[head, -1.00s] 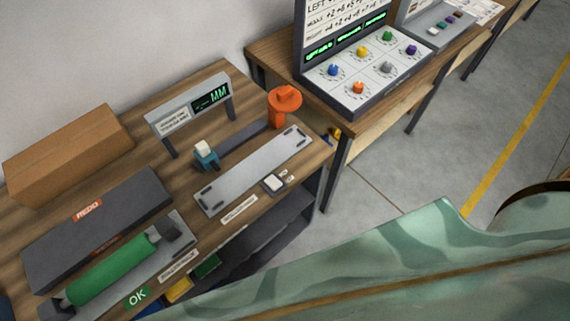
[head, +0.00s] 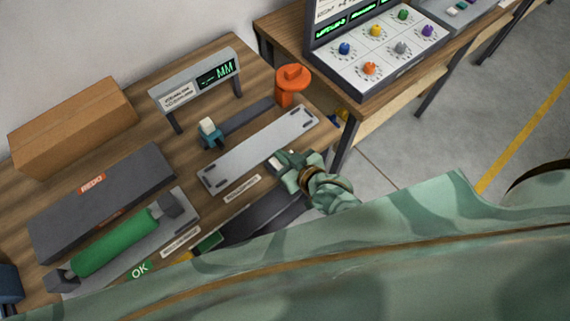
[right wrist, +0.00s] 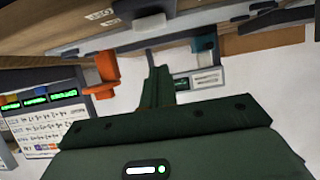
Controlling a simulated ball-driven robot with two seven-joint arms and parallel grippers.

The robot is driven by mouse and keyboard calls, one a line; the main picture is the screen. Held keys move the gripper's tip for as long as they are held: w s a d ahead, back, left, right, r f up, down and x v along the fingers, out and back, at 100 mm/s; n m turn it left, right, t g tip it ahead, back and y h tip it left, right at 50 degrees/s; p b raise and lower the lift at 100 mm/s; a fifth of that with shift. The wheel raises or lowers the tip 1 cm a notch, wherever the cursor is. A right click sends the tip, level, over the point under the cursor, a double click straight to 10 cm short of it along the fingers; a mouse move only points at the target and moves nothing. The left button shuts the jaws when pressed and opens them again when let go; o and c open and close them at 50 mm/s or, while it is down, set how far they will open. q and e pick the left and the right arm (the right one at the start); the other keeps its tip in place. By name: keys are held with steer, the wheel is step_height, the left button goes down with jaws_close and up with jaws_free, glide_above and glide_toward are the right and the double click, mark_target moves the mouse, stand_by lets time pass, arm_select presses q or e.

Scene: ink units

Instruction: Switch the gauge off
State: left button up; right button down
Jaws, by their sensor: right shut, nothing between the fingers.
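The gauge has a grey display post (head: 196,82) with a lit green readout ending in MM, a pale metal plate (head: 258,148), a blue slider block with a white top (head: 209,132) and an orange knob post (head: 291,85). Its small white switch button (head: 273,162) sits at the table's front edge, partly covered by my right gripper (head: 284,160). In the right wrist view the button (right wrist: 150,23) lies just beyond the shut, empty fingertips (right wrist: 151,60). I cannot tell whether they touch it. My left gripper is out of view.
A green cylinder (head: 115,243) lies in a cradle near the OK label. A dark REDO tray (head: 100,203) and a cardboard box (head: 72,125) stand behind it. A panel with coloured knobs (head: 385,50) stands on the neighbouring table. Floor lies open at right.

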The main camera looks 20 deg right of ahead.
mark_target(278, 163)
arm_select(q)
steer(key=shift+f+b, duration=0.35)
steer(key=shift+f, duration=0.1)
arm_select(e)
steer(key=shift+s+d+f, duration=0.1)
steer(key=shift+s+f, duration=0.15)
steer(key=shift+f, duration=0.6)
steer(key=shift+s+d+f, duration=0.1)
steer(key=shift+s+f, duration=0.1)
steer(key=shift+f, duration=0.6)
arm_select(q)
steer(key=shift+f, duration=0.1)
